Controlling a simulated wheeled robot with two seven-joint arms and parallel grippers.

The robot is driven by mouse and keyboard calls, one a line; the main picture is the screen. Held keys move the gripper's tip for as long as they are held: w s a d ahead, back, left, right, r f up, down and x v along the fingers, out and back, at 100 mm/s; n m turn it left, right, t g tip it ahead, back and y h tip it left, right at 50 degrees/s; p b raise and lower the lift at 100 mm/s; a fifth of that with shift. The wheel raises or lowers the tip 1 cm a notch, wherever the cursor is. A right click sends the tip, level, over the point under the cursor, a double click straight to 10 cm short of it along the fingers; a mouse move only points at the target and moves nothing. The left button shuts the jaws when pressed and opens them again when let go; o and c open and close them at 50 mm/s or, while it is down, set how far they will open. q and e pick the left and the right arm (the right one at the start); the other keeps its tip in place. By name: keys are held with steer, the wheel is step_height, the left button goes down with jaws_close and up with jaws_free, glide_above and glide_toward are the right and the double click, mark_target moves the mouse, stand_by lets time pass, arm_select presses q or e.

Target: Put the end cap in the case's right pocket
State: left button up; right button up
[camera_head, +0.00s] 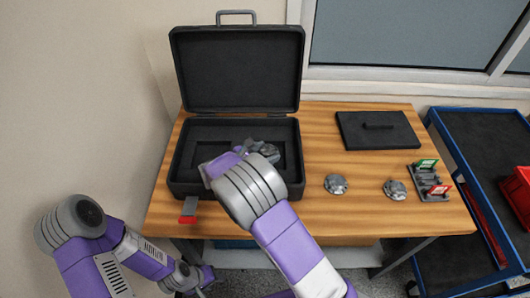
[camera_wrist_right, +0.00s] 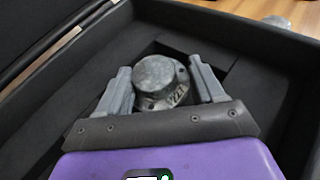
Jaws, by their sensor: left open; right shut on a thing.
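The end cap (camera_wrist_right: 162,84) is a grey, rounded metal part with a flanged base. My right gripper (camera_wrist_right: 160,90) is shut on it, with one finger on each side. In the head view the cap (camera_head: 264,149) shows past my right wrist, over the right part of the open black case (camera_head: 183,186). Dark foam with a recess (camera_wrist_right: 222,62) surrounds it in the wrist view. I cannot tell whether the cap touches the recess floor. My wrist hides part of the case interior. My left gripper (camera_head: 203,284) is low at the bottom edge, away from the case, open and poorly visible.
The case lid (camera_head: 238,70) stands upright behind. Two similar grey parts (camera_head: 336,184) (camera_head: 395,189) lie on the wooden table (camera_head: 320,220) at right. A black plate with handle (camera_head: 377,131), a small rack (camera_head: 430,183) and a red tag (camera_head: 188,218) are nearby. A blue cart (camera_head: 470,190) stands right.

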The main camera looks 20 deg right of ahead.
steer(key=shift+f, duration=0.5)
steer(key=o, duration=1.4)
steer(key=shift+r, duration=0.85)
steer(key=p+v, duration=0.2)
steer(key=v, duration=0.9)
steer(key=shift+f, duration=0.15)
steer(key=shift+s+a, duration=0.2)
steer(key=shift+a, duration=0.2)
